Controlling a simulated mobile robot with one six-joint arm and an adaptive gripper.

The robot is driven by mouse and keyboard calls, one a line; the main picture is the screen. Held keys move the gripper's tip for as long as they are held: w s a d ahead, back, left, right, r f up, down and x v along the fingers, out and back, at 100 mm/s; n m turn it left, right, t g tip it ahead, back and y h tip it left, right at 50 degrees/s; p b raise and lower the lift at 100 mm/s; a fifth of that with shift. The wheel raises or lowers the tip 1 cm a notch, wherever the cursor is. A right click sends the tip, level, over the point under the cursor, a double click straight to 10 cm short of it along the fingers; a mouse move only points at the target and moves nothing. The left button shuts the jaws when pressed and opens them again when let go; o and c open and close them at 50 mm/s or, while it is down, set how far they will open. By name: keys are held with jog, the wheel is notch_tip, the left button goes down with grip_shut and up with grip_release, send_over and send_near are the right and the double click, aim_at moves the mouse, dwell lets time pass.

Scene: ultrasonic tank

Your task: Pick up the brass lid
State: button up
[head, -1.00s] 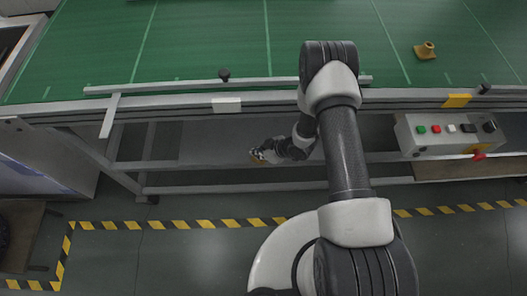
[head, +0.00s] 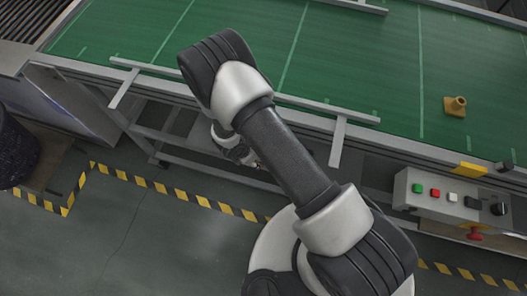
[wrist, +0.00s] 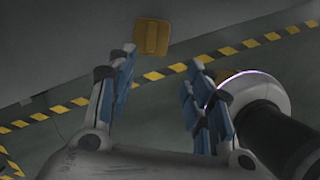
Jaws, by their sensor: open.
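A brass-coloured piece (head: 455,106) with a flat base and a raised knob-like stub stands on the green belt at the right of the head view; it looks like the brass lid. My gripper (wrist: 160,62) is open in the wrist view, with nothing between its blue-padded fingers. In the head view it is low beside the belt's near side, mostly hidden behind my arm, and well left of the brass piece. A yellow-orange square plate (wrist: 152,36) shows beyond the fingertips in the wrist view; I cannot tell what it is.
The green belt (head: 350,60) is mostly clear. A metal guide rail (head: 150,68) runs along its near edge. A control box (head: 450,195) with coloured buttons and a red knob is at the front right. Yellow-black tape (head: 180,197) marks the floor.

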jog(key=shift+o, duration=0.6)
jog(key=shift+w+a+r+n+t, duration=0.25)
jog(key=shift+w+n+t, duration=0.1)
jog(key=shift+n+t, duration=0.05)
jog(key=shift+o, duration=0.6)
jog(key=shift+w+f, duration=0.2)
jog(key=shift+f, duration=0.15)
jog(key=o, duration=0.3)
jog(key=b+x, duration=0.2)
jog(key=x, duration=0.3)
jog(key=shift+f, duration=0.15)
jog(key=shift+o, duration=0.2)
jog(key=shift+b+x, duration=1.25)
jog(key=shift+x, duration=1.55)
